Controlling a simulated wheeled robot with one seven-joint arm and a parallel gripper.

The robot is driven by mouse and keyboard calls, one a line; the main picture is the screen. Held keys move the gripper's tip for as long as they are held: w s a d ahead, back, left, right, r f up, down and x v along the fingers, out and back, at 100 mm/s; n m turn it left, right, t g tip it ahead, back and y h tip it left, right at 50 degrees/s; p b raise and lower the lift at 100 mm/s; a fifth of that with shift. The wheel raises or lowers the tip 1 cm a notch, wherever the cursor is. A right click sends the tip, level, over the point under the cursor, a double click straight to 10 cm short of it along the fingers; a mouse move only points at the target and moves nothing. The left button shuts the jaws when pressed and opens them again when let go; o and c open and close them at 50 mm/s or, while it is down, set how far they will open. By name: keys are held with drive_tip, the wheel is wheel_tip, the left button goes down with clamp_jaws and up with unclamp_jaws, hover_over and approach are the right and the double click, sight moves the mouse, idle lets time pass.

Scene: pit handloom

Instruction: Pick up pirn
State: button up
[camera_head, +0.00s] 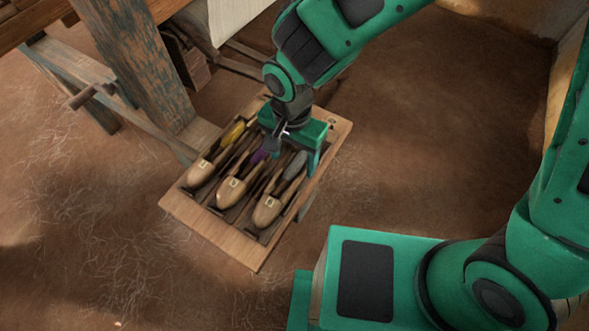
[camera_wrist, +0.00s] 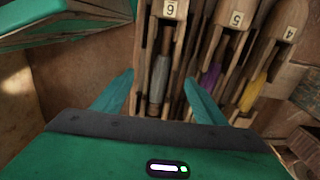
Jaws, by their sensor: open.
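A grey pirn (camera_head: 295,165) lies in the right-hand wooden shuttle (camera_head: 267,211) of a tray. The wrist view shows this grey pirn (camera_wrist: 158,84) in the shuttle marked 6 (camera_wrist: 171,9). A purple pirn (camera_head: 260,156) lies in the middle shuttle, marked 5 in the wrist view. A yellow pirn (camera_head: 233,132) lies in the left one, marked 4. My gripper (camera_wrist: 160,95) is open, with its two green fingers on either side of the grey pirn in the picture. Nothing is held. I cannot tell how far the fingertips are above the pirn.
The wooden tray (camera_head: 205,231) has dark dividers between the shuttles and stands above an earthen floor (camera_head: 100,240). A worn loom post (camera_head: 135,62) and a low wooden rail stand left of it. White cloth (camera_head: 235,18) hangs behind. Floor right of the tray is clear.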

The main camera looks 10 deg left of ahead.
sight(293, 169)
wheel_tip(293, 169, down, 5)
drive_tip(key=shift+s+r, duration=0.1)
drive_tip(key=shift+s, duration=0.05)
drive_tip(key=c, duration=1.3)
